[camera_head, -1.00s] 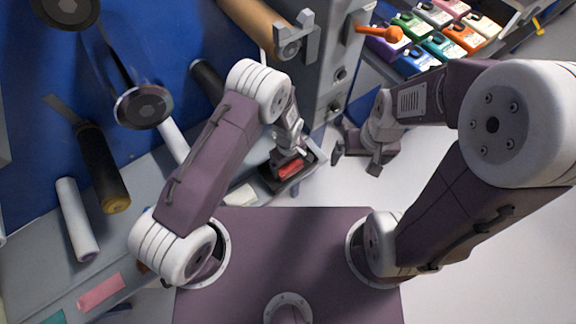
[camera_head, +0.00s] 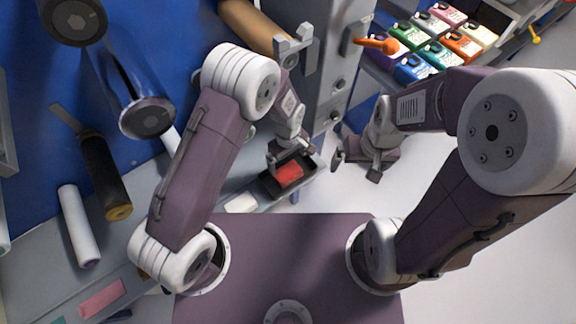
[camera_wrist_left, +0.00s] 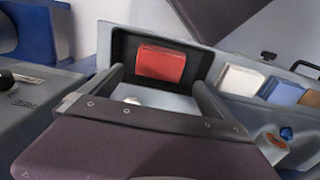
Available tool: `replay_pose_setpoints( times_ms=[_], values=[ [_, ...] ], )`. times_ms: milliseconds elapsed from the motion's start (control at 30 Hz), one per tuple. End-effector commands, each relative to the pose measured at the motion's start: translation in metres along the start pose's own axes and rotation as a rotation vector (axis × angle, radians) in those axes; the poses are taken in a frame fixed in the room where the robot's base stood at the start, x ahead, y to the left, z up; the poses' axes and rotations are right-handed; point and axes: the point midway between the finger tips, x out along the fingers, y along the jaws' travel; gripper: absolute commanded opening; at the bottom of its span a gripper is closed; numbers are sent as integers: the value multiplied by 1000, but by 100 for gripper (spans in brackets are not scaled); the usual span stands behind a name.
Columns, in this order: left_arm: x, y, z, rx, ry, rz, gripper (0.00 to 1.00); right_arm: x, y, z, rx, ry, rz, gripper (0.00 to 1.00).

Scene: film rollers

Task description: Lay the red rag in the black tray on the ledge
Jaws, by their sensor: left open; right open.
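The red rag (camera_head: 289,174) lies folded inside the black tray (camera_head: 270,187) on the ledge (camera_head: 226,186). In the left wrist view the red rag (camera_wrist_left: 160,64) is whole and sits in the black tray (camera_wrist_left: 208,60), beyond the fingers. My left gripper (camera_head: 290,158) is open and apart from the rag, at the tray's far side in the head view. Its two fingers (camera_wrist_left: 158,84) show in the left wrist view with nothing between them. My right gripper (camera_head: 355,168) is open and empty, right of the tray over the pale floor.
A white folded cloth (camera_head: 241,203) lies left of the tray; it also shows in the left wrist view (camera_wrist_left: 240,80), beside a blue one (camera_wrist_left: 285,92). A grey machine column (camera_head: 338,75) with knobs stands behind the tray. Several coloured bottles (camera_head: 440,50) stand at upper right.

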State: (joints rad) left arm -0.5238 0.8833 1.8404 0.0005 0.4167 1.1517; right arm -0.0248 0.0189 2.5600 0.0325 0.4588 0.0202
Motion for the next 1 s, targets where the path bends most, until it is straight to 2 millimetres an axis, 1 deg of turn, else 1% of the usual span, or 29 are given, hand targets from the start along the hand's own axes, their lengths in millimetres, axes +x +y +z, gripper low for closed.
replay_pose_setpoints(
  times_ms=[33, 133, 233, 500, 567, 667, 700, 767, 800, 900, 1000],
  values=[
    [-10, 0, 0, 0, 1, 2, 100, -2, 0, 0, 0, 0, 0, 100],
    [-21, 0, 0, 0, 0, 0, 100, -3, 0, 0, 0, 0, 0, 100],
    [-24, 0, 0, 0, 0, -1, 100, -3, 0, 0, 0, 0, 0, 100],
    [-25, -1, 0, 1, 0, -1, 100, -3, 0, 0, 0, 0, 0, 100],
    [-34, -6, -5, 18, 2, 5, 100, -3, 0, 0, 0, 0, 0, 100],
    [-69, -39, -26, 112, 13, 25, 100, -3, 0, 0, 0, 0, 0, 100],
    [-86, -59, -34, 169, 21, 33, 100, -3, 0, 0, 0, 0, 0, 100],
    [-108, -92, -41, 259, 34, 43, 100, -3, 0, 0, 0, 0, 0, 100],
    [-122, -115, -43, 322, 45, 48, 100, -3, 0, 0, 0, 0, 0, 100],
    [-144, -163, -38, 460, 72, 53, 100, -3, 0, 0, 0, 0, 0, 100],
    [-153, -192, -30, 555, 88, 51, 100, -3, 0, 0, 0, 0, 0, 100]
  ],
)
